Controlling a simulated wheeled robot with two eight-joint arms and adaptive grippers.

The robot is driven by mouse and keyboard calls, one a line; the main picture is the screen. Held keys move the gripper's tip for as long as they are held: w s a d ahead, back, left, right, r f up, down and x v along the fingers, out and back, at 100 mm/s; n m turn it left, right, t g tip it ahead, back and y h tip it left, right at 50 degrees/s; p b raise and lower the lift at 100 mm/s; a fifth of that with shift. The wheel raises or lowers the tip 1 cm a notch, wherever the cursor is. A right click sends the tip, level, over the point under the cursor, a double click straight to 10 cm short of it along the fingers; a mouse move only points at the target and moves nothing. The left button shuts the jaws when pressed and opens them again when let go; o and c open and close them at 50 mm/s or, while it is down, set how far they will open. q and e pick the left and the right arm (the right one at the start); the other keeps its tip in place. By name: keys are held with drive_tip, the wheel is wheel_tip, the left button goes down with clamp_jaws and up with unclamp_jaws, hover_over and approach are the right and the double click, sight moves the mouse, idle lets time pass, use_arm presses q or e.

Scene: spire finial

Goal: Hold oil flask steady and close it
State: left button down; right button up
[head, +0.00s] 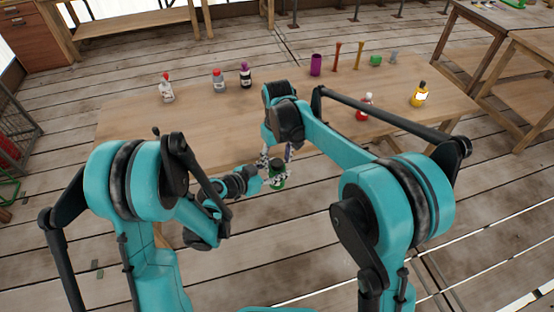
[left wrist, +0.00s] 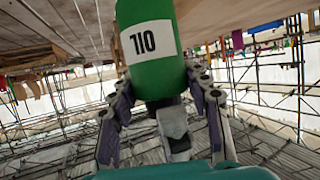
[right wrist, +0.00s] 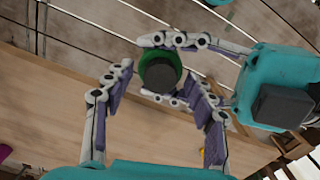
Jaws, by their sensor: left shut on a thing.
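The oil flask is green (head: 278,184) with a white label (left wrist: 152,42), which shows upside down in the left wrist view. My left gripper (head: 267,176) is shut on it and holds it in front of the table's near edge. In the right wrist view the flask (right wrist: 171,57) shows from its dark round end (right wrist: 160,78), with left fingers on both sides. I cannot tell whether that dark piece is a seated cap. My right gripper (right wrist: 158,82) is open, its fingers spread around the line of the flask. In the head view the right arm partly hides the flask.
The wooden table (head: 130,125) carries several bottles, among them a yellow one (head: 419,95) and a red one (head: 365,107) at the right. A purple cup (head: 316,65) stands at the back. The near left of the tabletop is clear.

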drive_tip(key=shift+r, duration=0.1)
wheel_tip(320, 180, up, 12)
idle(0.5)
idle(0.4)
drive_tip(key=s+d+m+t, duration=0.3)
drive_tip(key=s+d+t, duration=0.1)
drive_tip(key=s+d, duration=0.7)
drive_tip(key=s+d+f+m+t, duration=0.3)
drive_tip(key=s+d+f, duration=0.4)
drive_tip(key=s, duration=0.3)
drive_tip(key=shift+d, duration=0.6)
